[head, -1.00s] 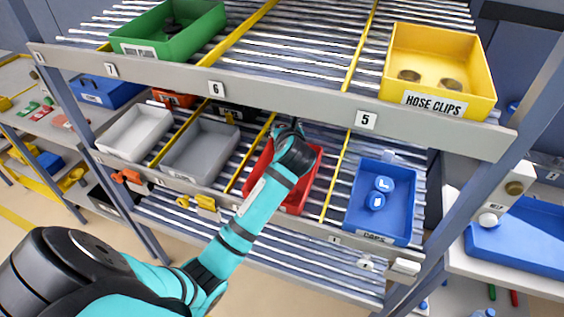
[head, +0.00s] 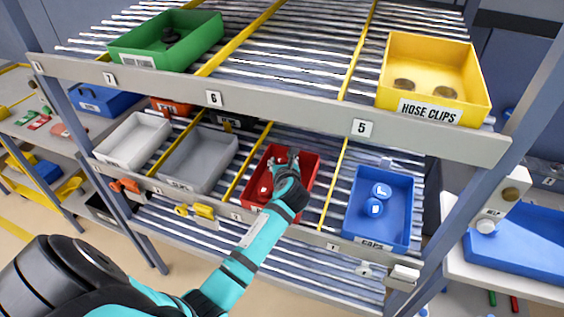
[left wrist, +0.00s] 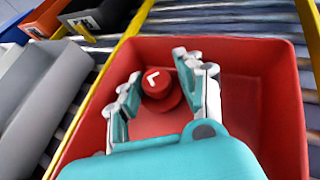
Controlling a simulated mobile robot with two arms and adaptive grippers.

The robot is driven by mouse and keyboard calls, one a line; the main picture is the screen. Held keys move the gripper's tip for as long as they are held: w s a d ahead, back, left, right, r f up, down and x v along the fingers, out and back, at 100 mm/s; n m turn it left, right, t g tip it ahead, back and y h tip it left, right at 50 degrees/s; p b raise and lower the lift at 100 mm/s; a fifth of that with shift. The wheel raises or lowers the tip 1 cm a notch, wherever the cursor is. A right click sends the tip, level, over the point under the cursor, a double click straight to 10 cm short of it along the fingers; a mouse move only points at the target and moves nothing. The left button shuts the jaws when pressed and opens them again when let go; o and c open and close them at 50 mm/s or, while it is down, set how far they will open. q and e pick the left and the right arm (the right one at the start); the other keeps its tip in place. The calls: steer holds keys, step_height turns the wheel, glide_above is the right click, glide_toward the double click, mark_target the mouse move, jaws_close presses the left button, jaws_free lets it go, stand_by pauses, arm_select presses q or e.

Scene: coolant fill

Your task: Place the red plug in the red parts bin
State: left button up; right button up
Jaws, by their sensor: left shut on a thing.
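The red parts bin (head: 311,167) sits on the middle shelf, between a grey bin and a blue bin. It fills most of the left wrist view (left wrist: 262,58). My left gripper (head: 287,162) is over the bin's opening, its fingers pointing into it. In the left wrist view my left gripper (left wrist: 157,72) is shut on the red plug (left wrist: 157,82), a round piece with a white mark on top. The plug shows inside the bin's walls; whether it touches the floor I cannot tell. Small red shapes show beside the fingers in the head view. My right gripper is not in view.
The blue caps bin (head: 402,225) stands to the right and the grey bin (head: 222,157) to the left. The upper shelf's front rail (head: 290,114) runs above the red bin. A yellow hose clips bin (head: 472,82) and a green bin (head: 194,44) stand on that shelf.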

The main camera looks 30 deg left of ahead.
arm_select(q)
steer(key=o, duration=0.4)
steer(key=shift+c, duration=0.2)
steer(key=shift+o, duration=0.8)
steer(key=shift+s+d+r, duration=0.15)
steer(key=shift+s+d, duration=0.05)
steer(key=v, duration=1)
steer(key=shift+s+r, duration=0.15)
steer(key=shift+s+d+r, duration=0.15)
steer(key=shift+s+d, duration=0.2)
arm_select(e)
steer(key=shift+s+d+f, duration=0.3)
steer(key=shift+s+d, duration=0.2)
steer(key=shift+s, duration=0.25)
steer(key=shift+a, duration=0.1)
